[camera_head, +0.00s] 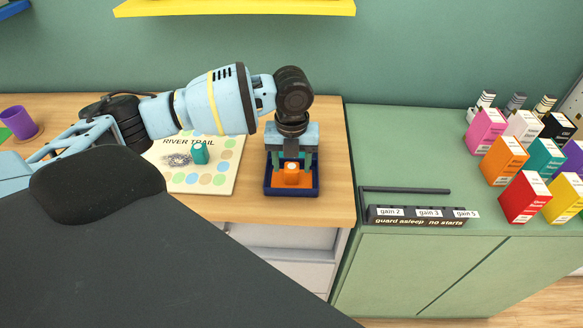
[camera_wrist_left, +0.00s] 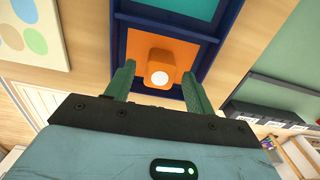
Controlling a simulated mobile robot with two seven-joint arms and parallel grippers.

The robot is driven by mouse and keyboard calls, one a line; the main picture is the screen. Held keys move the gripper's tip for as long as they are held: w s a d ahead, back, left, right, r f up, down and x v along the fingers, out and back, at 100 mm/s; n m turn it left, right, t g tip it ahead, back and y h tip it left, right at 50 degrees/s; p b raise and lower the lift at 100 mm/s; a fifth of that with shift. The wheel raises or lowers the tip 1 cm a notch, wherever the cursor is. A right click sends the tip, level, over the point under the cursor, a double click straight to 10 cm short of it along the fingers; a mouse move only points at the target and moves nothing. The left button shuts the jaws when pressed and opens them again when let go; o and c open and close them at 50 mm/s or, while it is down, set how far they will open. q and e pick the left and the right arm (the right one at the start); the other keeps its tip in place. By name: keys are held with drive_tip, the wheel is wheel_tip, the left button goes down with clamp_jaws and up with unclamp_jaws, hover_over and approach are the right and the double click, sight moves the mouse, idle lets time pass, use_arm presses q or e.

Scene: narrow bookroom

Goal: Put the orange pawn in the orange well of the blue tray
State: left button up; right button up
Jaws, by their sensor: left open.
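The blue tray (camera_head: 291,192) lies near the right end of the wooden desk, and its rim also shows in the left wrist view (camera_wrist_left: 229,18). The orange pawn (camera_head: 291,176), a block with a pale round top, stands upright over the tray's orange well; it also shows in the left wrist view (camera_wrist_left: 152,58). My left gripper (camera_head: 291,163) points down over the tray, open, with its green fingers on either side of the pawn. A gap shows between the fingers and the pawn in the left wrist view. The pawn's base is partly hidden. My right gripper is out of view.
A River Trail game board (camera_head: 212,180) with a teal pawn (camera_head: 200,153) lies left of the tray. A purple cup (camera_head: 19,123) stands far left. The green cabinet (camera_head: 390,150) at right holds a dark labelled rack (camera_head: 420,216) and several coloured boxes. A yellow shelf (camera_head: 235,8) hangs above.

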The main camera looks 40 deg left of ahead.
sight(292, 166)
use_arm(q)
wheel_tip(292, 166, up, 10)
idle(0.3)
drive_tip(key=shift+f, duration=0.2)
